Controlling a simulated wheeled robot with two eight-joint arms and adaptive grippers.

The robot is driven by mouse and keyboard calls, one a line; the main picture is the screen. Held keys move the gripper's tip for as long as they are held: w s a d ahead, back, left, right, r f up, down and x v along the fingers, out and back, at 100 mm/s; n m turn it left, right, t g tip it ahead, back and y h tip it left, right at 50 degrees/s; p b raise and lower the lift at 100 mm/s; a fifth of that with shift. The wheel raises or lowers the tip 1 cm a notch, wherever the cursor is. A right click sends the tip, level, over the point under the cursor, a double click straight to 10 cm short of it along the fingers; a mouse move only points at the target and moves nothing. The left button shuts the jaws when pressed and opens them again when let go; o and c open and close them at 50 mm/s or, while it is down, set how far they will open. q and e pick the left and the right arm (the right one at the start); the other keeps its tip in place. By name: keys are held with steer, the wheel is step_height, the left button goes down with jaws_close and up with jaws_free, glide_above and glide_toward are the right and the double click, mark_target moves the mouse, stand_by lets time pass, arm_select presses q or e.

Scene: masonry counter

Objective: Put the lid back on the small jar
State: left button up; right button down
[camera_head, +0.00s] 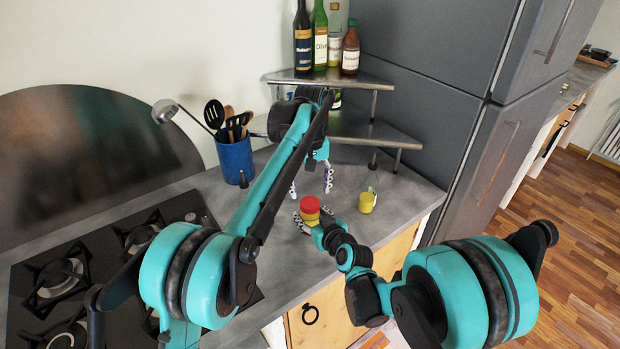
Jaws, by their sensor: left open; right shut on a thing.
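A small red and yellow jar-like thing (310,205) is on the grey counter, between the fingers of my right gripper (308,222). That gripper is low at the counter and shut on it. Its top is red with a yellow band below; I cannot tell whether the red top is a separate lid. My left gripper (312,182) is open and empty, fingers pointing down, just behind and above the jar. No loose lid can be clearly made out.
A blue holder (235,160) with utensils stands at the back left. A metal corner shelf (350,125) carries several bottles (320,40) behind my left gripper. A black hob (100,270) is at left, a grey fridge (440,100) at right. The counter's front edge is close.

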mark_target(310, 202)
arm_select(q)
steer(key=shift+f, duration=2.2)
steer(key=c, duration=1.3)
steer(key=o, duration=1.4)
step_height(310, 202, up, 12)
